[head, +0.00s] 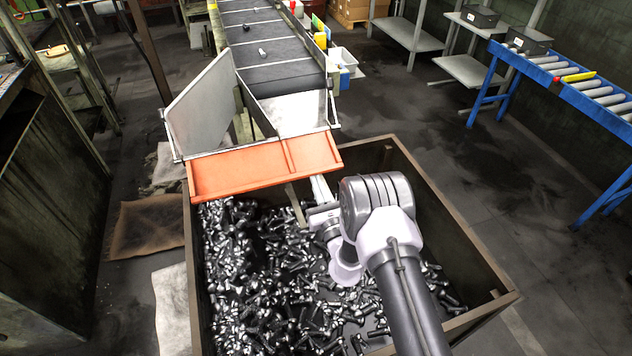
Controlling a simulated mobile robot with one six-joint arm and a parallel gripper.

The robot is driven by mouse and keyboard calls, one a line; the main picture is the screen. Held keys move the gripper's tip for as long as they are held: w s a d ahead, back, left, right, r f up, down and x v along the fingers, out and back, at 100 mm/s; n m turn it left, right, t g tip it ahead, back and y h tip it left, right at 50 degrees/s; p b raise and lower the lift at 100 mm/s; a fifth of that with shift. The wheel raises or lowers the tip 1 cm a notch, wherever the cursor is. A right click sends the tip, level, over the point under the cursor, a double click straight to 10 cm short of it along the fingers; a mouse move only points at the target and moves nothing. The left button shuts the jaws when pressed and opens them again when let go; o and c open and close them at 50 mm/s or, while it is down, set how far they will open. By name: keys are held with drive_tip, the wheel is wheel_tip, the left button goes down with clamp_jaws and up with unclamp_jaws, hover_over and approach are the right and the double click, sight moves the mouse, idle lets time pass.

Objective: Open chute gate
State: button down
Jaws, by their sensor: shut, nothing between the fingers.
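The chute gate is an orange panel (240,172) with a raised rim and a rib toward its right end. It lies across the lower end of the grey metal chute (200,105), over the back edge of the bolt bin. My gripper (318,188) is just below the gate's right part, near its lower edge. Its fingers look shut and hold nothing. I cannot tell whether the fingertips touch the gate. My arm comes in from the lower right and hides part of the bin.
A deep bin (455,225) full of loose metal bolts (265,280) lies under my arm. A dark conveyor (270,50) leads down to the chute. A blue roller stand (490,95) is at the right. Floor between bin and stand is clear.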

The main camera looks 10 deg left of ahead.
drive_tip(key=shift+w+r, duration=0.15)
drive_tip(key=shift+r, duration=0.35)
drive_tip(key=f+p+v, duration=0.1)
drive_tip(key=v, duration=1.1)
